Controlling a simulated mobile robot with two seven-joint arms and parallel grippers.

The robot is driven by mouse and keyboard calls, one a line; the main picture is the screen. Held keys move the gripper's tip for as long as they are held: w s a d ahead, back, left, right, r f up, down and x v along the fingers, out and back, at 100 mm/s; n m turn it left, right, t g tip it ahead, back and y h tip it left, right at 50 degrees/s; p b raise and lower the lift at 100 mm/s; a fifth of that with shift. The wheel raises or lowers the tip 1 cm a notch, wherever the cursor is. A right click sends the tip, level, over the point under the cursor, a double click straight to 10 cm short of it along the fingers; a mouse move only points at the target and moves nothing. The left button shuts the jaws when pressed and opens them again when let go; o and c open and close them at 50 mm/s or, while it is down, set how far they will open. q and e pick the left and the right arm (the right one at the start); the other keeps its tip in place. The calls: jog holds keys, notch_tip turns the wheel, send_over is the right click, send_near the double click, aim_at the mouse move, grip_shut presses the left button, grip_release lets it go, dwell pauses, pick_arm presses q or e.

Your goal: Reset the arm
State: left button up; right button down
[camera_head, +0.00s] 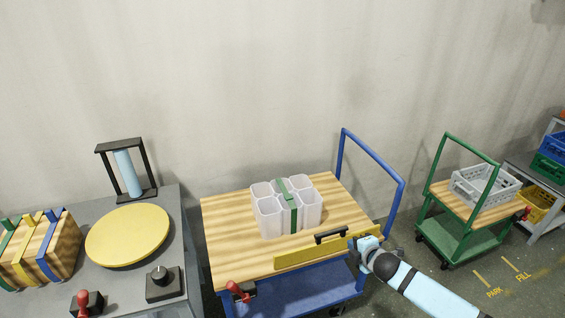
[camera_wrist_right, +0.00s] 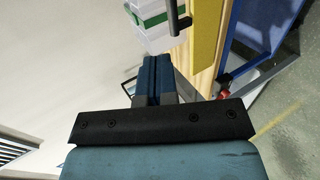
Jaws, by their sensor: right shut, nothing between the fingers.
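My right arm comes in from the lower right in the head view, and its gripper (camera_head: 358,252) is at the right front corner of the wooden-topped blue cart (camera_head: 228,222). In the right wrist view the two blue fingers of the right gripper (camera_wrist_right: 153,62) are together, with nothing between them. A yellow bar (camera_head: 300,257) with a black handle (camera_head: 331,235) runs along the cart's front edge, just left of the gripper. I cannot tell whether the gripper touches it. My left gripper is not in view.
A cluster of translucent cups with a green band (camera_head: 270,217) stands on the cart. On the left, a grey table holds a yellow disc (camera_head: 127,235) and strapped wooden blocks (camera_head: 40,250). A green cart (camera_head: 462,205) with a grey crate (camera_head: 472,190) stands right. Floor between the carts is open.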

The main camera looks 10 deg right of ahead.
jog(key=s+a+f+m+g+y, duration=0.1)
jog(key=s+a+f+m, duration=0.2)
jog(key=s+a, duration=0.4)
jog(key=s+a+f+m+y, duration=0.1)
jog(key=s+a+f+m, duration=0.3)
jog(key=s, duration=0.4)
jog(key=s+a+r+m, duration=0.1)
jog(key=s+a+m, duration=0.2)
jog(key=s, duration=0.4)
jog(key=s+a+r+m, duration=0.1)
jog(key=s+a+m, duration=0.1)
jog(key=s+m, duration=0.3)
jog(key=s, duration=0.2)
jog(key=shift+s+a+m, duration=0.4)
